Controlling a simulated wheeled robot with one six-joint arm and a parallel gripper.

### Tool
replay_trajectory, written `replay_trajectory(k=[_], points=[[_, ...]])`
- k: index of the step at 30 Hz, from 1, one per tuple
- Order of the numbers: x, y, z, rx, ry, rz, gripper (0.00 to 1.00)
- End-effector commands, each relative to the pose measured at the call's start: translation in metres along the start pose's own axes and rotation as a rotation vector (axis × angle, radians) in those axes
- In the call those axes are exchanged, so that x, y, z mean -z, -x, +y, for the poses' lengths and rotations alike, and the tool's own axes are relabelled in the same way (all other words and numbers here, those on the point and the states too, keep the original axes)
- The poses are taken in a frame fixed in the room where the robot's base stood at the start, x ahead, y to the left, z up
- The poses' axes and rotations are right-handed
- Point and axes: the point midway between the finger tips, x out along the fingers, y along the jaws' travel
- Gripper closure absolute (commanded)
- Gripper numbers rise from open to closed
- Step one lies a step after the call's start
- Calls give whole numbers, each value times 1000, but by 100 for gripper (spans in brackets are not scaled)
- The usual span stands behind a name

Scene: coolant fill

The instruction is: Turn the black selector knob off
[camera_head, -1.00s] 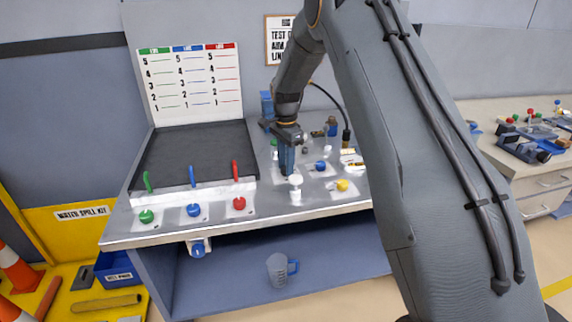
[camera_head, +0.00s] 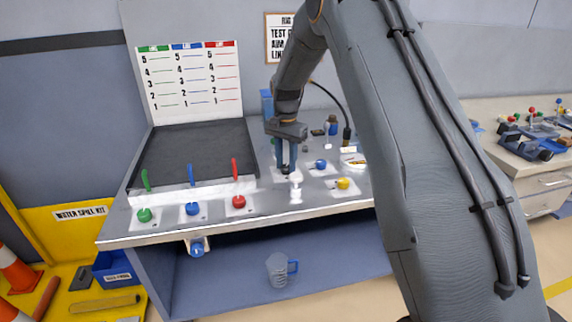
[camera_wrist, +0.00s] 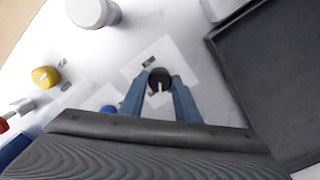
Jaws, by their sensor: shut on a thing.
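The black selector knob (camera_wrist: 159,80) sits on a white plate (camera_wrist: 180,58) in the wrist view, with a pale pointer mark on its top. The blue fingers of my gripper (camera_wrist: 160,86) stand on both sides of it and are shut on it. In the head view my gripper (camera_head: 286,168) points straight down onto the bench top, behind a white round-topped part (camera_head: 296,178).
A blue knob (camera_head: 320,164) and a yellow knob (camera_head: 343,184) are to the right of my gripper. The dark recessed panel (camera_head: 190,150) lies to the left, with green (camera_head: 144,215), blue (camera_head: 192,209) and red (camera_head: 239,202) knobs along the front edge.

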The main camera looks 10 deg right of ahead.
Motion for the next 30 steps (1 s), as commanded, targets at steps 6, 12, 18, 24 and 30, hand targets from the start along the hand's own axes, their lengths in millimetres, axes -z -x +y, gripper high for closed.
replay_trajectory(k=[6, 12, 18, 24, 30], points=[[0, 0, 0, 1, 202, 0, 93], [0, 0, 0, 1, 366, 0, 93], [0, 0, 0, 1, 489, 0, 93], [0, 0, 0, 1, 563, 1, 93], [0, 1, 0, 1, 595, 1, 93]])
